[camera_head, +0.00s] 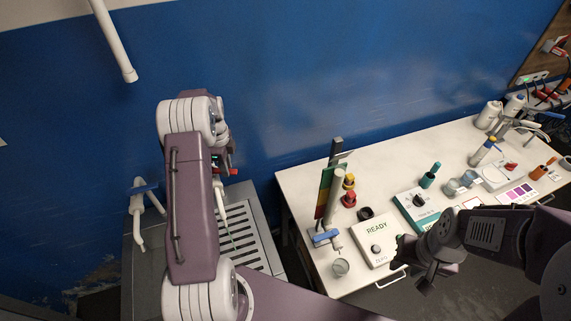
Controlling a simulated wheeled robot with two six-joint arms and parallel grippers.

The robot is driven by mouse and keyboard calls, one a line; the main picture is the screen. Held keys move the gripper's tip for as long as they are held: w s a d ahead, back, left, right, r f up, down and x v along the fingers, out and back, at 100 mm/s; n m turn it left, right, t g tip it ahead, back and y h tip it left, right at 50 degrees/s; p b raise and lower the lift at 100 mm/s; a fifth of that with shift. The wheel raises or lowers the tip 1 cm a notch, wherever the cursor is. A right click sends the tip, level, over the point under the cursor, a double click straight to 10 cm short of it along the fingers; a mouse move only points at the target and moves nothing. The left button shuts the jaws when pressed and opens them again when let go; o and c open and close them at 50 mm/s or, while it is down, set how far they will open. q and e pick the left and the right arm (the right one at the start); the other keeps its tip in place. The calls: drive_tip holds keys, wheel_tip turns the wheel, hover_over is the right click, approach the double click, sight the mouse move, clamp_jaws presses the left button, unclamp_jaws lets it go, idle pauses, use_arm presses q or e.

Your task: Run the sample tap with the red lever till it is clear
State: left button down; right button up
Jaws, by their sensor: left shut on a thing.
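The red lever (232,171) shows as a small red piece just right of my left arm, above the sink. My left gripper (225,158) is at the lever, shut on it, and mostly hidden behind my own arm link. A pale spout (220,192) shows just below it. The tap body and any water stream are hidden or too small to tell. My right gripper (421,266) is open and empty in front of the white table's front edge.
A slatted drain grate (253,246) lies right of my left arm.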

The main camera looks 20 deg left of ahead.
use_arm(q)
drive_tip(key=shift+w+a+n, duration=0.2)
drive_tip(key=shift+w+n, duration=0.35)
drive_tip(key=shift+n, duration=0.35)
drive_tip(key=n, duration=0.1)
drive_tip(key=w+a+n, duration=0.1)
drive_tip(key=n, duration=0.1)
drive_tip(key=shift+w+n+p, duration=0.25)
drive_tip(key=shift+n+p, duration=0.05)
drive_tip(key=shift+p, duration=0.1)
drive_tip(key=c, duration=1.3)
unclamp_jaws()
drive_tip(key=shift+r, duration=0.1)
drive_tip(key=shift+o, duration=0.7)
wheel_tip(320, 180, up, 9)
drive_tip(key=b, duration=0.4)
